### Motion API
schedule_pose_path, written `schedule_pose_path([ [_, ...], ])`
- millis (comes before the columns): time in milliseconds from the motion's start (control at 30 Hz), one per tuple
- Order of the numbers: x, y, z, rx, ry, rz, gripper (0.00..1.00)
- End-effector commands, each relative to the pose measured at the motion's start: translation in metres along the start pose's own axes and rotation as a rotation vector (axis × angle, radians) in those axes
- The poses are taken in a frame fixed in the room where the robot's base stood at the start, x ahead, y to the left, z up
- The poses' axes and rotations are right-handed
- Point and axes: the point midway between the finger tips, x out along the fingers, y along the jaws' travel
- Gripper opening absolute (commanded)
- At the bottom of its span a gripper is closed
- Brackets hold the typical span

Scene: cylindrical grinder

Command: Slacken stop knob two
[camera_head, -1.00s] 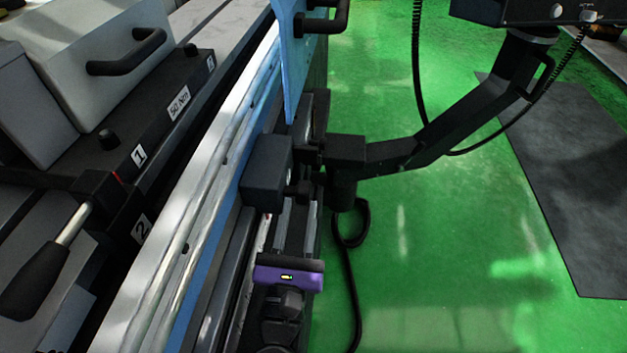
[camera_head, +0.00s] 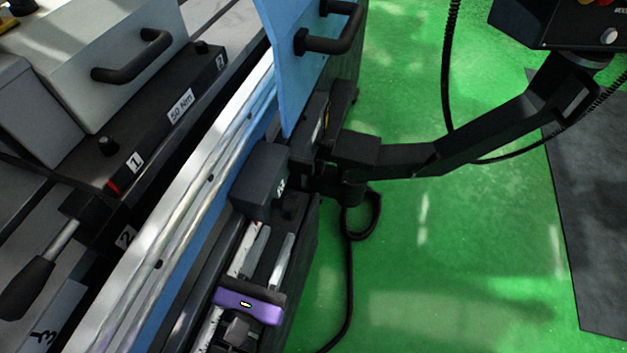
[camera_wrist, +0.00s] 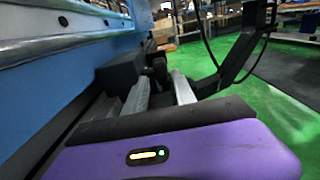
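A dark block (camera_head: 262,180) with a small pale mark that seems to end in 2 sits on the machine's front side; it also shows in the wrist view (camera_wrist: 120,72). A small dark knob (camera_head: 288,208) is at its near side, and a rounded dark knob shows in the wrist view (camera_wrist: 159,68). I cannot be sure which is stop knob two. My gripper (camera_head: 274,234), behind its purple housing, points at the block with its two pale fingers apart and nothing between them. In the wrist view its fingertips (camera_wrist: 163,80) are just short of the knob; contact is unclear.
Left of the rail (camera_head: 170,235) are a lever clamp (camera_head: 90,215), labels 1, 2 and 3, and a grey cover (camera_head: 110,65) with a handle. A blue panel (camera_head: 297,70) rises beyond the block. A black jointed arm (camera_head: 460,150) and cable are at right, over green floor.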

Motion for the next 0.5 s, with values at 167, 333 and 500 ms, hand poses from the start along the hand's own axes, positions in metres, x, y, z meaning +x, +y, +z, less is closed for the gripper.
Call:
schedule_pose_path([
  [167, 0.025, -0.001, 0.001, 0.0, -0.001, -0.005, 0.32],
  [333, 0.059, -0.002, 0.001, 0.0, -0.001, -0.005, 0.32],
  [500, 0.089, -0.001, 0.001, 0.0, -0.001, -0.004, 0.32],
])
